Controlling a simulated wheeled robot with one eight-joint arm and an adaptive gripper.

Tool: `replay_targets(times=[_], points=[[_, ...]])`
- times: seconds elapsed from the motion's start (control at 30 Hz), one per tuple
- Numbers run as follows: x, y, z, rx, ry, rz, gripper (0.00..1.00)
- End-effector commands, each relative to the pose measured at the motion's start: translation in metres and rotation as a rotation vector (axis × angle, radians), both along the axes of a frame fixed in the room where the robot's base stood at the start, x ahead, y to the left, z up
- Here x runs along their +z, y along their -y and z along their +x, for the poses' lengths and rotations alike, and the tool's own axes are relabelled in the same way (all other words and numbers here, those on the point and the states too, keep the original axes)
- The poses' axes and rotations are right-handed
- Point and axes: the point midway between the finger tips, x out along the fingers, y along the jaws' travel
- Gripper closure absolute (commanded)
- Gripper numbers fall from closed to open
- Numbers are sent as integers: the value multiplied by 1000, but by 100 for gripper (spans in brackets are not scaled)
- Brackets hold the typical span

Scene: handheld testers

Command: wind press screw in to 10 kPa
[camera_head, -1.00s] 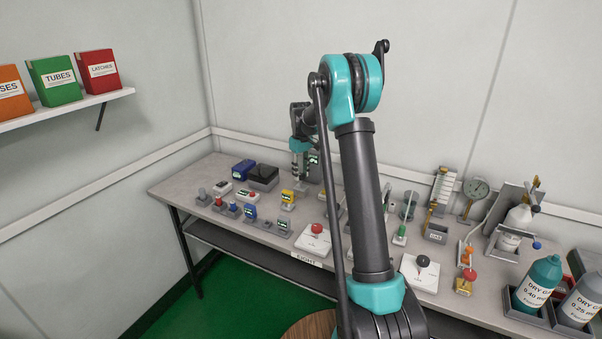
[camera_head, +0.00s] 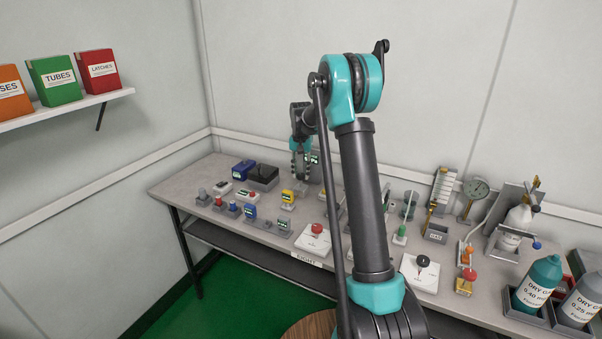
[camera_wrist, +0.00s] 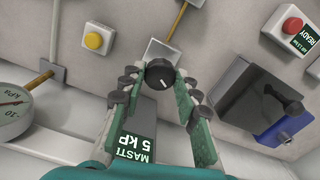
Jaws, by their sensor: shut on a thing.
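A black round knob with a white line (camera_wrist: 160,74), seemingly the press screw's knob, sits between the fingertips of my gripper (camera_wrist: 159,82) in the wrist view. The fingers close in from both sides of it. Below it a dark display (camera_wrist: 138,143) reads "MASTE…" and "5 kP…", partly cut off by a finger. In the head view my gripper (camera_head: 302,168) points down at the back of the bench, and the knob there is hidden.
A round kPa gauge (camera_wrist: 12,108) is at the wrist view's left edge. A yellow button (camera_wrist: 93,40), a red button (camera_wrist: 293,25) and a black and blue device (camera_wrist: 255,100) stand around. Bottles (camera_head: 538,282) are at the bench's right.

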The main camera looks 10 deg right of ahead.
Motion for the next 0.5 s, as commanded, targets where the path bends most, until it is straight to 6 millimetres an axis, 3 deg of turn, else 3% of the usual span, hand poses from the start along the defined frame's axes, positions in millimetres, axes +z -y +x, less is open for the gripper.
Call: replay_targets(times=[0.5], points=[[1,0,1,-488,3,1,98]])
